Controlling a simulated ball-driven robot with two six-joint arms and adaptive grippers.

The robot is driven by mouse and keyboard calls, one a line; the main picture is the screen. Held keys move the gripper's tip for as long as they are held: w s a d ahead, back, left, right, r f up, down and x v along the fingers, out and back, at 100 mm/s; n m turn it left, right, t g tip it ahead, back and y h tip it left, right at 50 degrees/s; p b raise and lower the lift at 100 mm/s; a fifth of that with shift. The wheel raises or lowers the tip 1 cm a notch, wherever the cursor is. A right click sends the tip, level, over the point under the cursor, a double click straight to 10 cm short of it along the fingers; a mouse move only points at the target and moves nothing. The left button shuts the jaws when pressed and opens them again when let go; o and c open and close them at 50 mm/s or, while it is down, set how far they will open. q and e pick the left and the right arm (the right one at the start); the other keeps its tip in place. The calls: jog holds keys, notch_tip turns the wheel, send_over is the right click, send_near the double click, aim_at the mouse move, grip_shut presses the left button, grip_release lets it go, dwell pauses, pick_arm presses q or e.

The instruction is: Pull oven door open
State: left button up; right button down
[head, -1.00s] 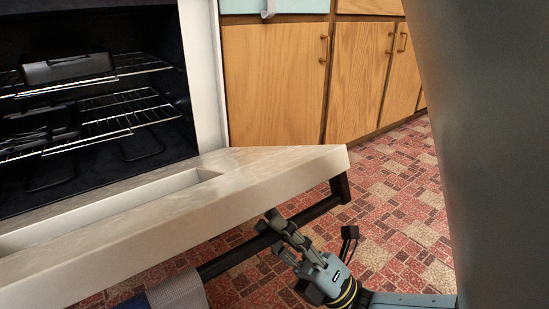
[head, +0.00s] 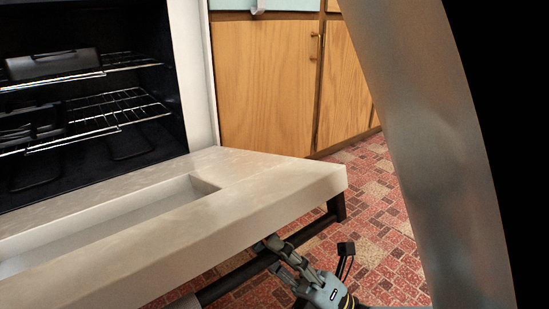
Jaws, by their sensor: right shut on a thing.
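The oven door (head: 240,218) is hinged down and stands wide open, near level, with its pale inner face up. Its dark bar handle (head: 228,284) runs along the outer side below the front edge. My right gripper (head: 268,246) is shut on the handle, right of its middle; the door edge partly hides the fingertips. The oven cavity (head: 95,165) is open to view, with wire racks (head: 115,115) and dark pans (head: 52,66) inside. My left gripper is not in view.
Wooden cabinets (head: 262,85) stand right of the oven. The red patterned tile floor (head: 375,235) is clear beside the door. A large grey curved surface, unclear what, fills the right side close to the camera.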

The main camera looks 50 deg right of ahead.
jog(key=shift+s+a, duration=0.1)
jog(key=shift+s, duration=0.2)
jog(key=c, duration=1.3)
grip_release()
jog(key=shift+s, duration=0.1)
jog(key=shift+o, duration=0.7)
jog(key=v, duration=0.7)
jog(key=shift+f, duration=0.15)
